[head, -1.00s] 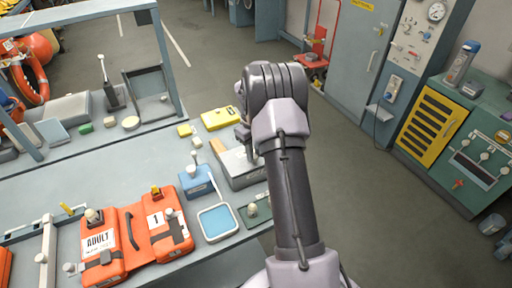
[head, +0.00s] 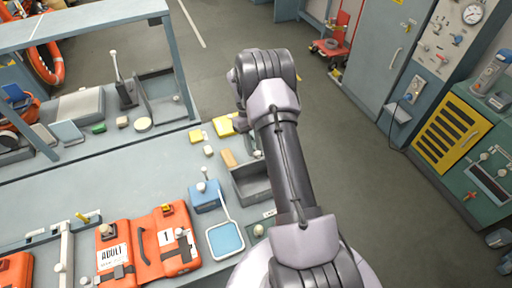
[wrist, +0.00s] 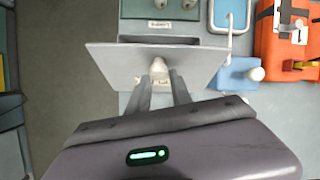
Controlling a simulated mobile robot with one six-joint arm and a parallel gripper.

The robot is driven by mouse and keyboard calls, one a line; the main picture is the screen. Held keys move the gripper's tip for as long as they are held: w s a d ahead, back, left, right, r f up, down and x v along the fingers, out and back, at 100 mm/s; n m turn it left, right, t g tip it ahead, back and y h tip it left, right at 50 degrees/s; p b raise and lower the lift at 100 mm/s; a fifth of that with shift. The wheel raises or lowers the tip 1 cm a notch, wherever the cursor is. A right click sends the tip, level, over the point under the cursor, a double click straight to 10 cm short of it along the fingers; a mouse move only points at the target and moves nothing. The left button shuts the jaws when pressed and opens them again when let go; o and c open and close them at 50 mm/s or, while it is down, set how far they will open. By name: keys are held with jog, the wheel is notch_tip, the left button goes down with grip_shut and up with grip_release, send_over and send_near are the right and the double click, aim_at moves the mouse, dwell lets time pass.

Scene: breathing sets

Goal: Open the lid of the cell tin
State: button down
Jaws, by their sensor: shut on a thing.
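The cell tin (head: 262,188) is a grey box on the bench. Its top is open in the head view and its dark inside shows; part of it is behind my arm. The grey flat lid (wrist: 110,62) is in the wrist view, with a pale knob (wrist: 158,68) on it. My gripper (wrist: 160,82) is shut on this knob and holds the lid. In the head view my gripper and most of the lid are hidden behind my arm.
A blue box with a knob (head: 205,197) and a blue tray (head: 226,240) stand left of the tin. An orange case (head: 150,245) lies further left. A tan block (head: 229,157) and yellow boxes (head: 224,126) are beyond the tin. Open floor lies to the right.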

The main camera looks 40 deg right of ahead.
jog(key=w, duration=0.1)
jog(key=w+d, duration=0.1)
jog(key=w, duration=0.1)
jog(key=shift+w+f, duration=0.15)
jog(key=shift+f, duration=0.05)
jog(key=c, duration=2)
grip_release()
jog(key=shift+w, duration=0.15)
jog(key=o, duration=0.7)
jog(key=shift+s+d, duration=0.2)
jog(key=shift+o, duration=0.6)
jog(key=shift+s, duration=0.1)
jog(key=shift+a, duration=0.2)
jog(key=shift+r, duration=0.1)
jog(key=p+v, duration=0.2)
jog(key=v, duration=1)
jog(key=shift+w, duration=0.2)
jog(key=shift+c, duration=0.3)
